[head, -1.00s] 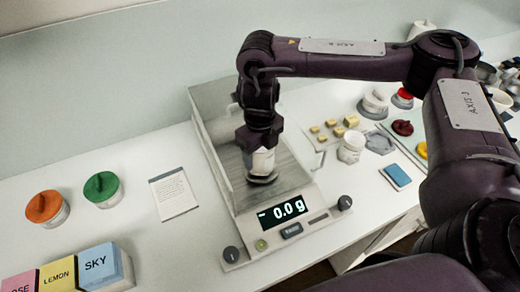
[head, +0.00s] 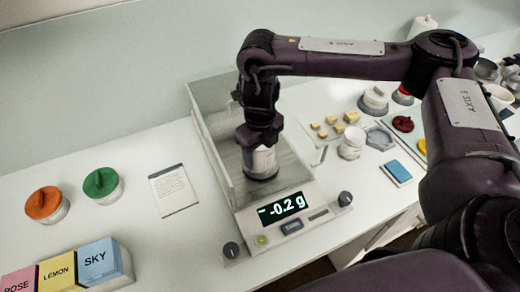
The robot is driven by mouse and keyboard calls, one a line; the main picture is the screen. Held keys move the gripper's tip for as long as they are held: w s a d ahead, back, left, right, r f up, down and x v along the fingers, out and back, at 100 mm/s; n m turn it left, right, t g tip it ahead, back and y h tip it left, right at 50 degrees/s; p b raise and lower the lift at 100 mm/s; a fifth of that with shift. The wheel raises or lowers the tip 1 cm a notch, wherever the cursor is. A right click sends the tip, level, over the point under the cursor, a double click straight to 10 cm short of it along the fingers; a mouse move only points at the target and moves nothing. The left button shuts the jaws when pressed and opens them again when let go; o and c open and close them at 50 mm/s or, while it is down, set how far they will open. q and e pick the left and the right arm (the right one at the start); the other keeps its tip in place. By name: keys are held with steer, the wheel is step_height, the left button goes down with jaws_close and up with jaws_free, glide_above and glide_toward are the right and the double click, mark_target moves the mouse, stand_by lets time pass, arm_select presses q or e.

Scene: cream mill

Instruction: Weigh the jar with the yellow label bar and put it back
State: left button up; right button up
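The balance (head: 232,190) stands in the middle of the counter with a clear-walled chamber. My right gripper (head: 261,143) points down into the chamber around the top of a white jar (head: 262,162). The jar is upright at the dark round pan (head: 262,175); I cannot tell whether it touches it. The gripper's fingers hide the jar's top, and no yellow label bar shows on the visible side. Whether the fingers are closed tight is hard to see. My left gripper is out of view.
Jars with orange (head: 44,203) and green (head: 102,185) lids stand at left, near a printed card (head: 173,190). Rose, Lemon and Sky blocks (head: 96,259) are at front left. Small yellow weights (head: 337,127), a white jar (head: 351,142) and a blue pad (head: 397,172) lie at right.

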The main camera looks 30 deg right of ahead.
steer(key=o, duration=0.5)
steer(key=shift+o, duration=0.2)
step_height(320, 180, up, 8)
steer(key=p, duration=0.1)
